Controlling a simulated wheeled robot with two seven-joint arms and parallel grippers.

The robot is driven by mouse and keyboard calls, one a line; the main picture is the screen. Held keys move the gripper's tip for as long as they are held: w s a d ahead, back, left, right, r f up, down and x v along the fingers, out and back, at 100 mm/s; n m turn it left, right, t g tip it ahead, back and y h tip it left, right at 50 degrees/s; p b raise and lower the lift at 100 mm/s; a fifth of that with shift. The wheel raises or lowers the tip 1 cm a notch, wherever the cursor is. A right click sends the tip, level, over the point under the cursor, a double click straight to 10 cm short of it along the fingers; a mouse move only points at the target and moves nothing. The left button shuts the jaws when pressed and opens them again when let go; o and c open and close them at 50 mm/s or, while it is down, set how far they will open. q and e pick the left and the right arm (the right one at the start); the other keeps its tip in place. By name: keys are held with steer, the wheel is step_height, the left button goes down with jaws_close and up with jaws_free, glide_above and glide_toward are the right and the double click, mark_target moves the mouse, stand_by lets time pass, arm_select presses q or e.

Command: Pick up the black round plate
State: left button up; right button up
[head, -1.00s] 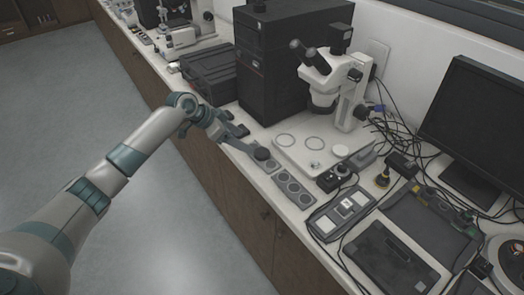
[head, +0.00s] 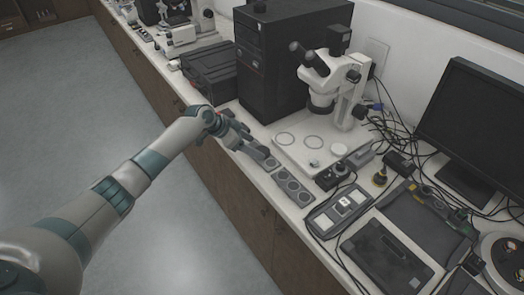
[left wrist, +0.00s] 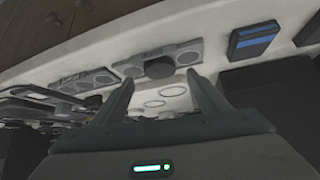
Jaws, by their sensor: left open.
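The black round plate (left wrist: 159,69) sits on a grey strip with round recesses (left wrist: 188,56), seen in the left wrist view. In the head view this strip (head: 292,187) lies along the bench's front edge, and my gripper largely hides the plate. My left gripper (left wrist: 157,86) is open and empty. In the wrist view its two fingers point toward the plate, one to each side. Whether they touch it I cannot tell. In the head view my left gripper (head: 254,148) is low over the strip's far end. My right gripper is not in view.
A white microscope (head: 345,85) stands on a pale base (head: 290,153) just behind the strip. A black computer tower (head: 280,65) and a black case (head: 208,72) stand farther along the bench. A monitor (head: 475,125), cables and devices crowd the right side.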

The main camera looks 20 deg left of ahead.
mark_target(262, 151)
arm_select(q)
steer(key=p+x, duration=0.1)
steer(key=x, duration=0.1)
steer(key=shift+w+d+f, duration=0.1)
steer(key=shift+d+f, duration=0.05)
steer(key=shift+f, duration=0.1)
steer(key=shift+w+d+f, duration=0.15)
steer(key=shift+w+f, duration=0.05)
steer(key=shift+f, duration=0.15)
steer(key=c, duration=1.2)
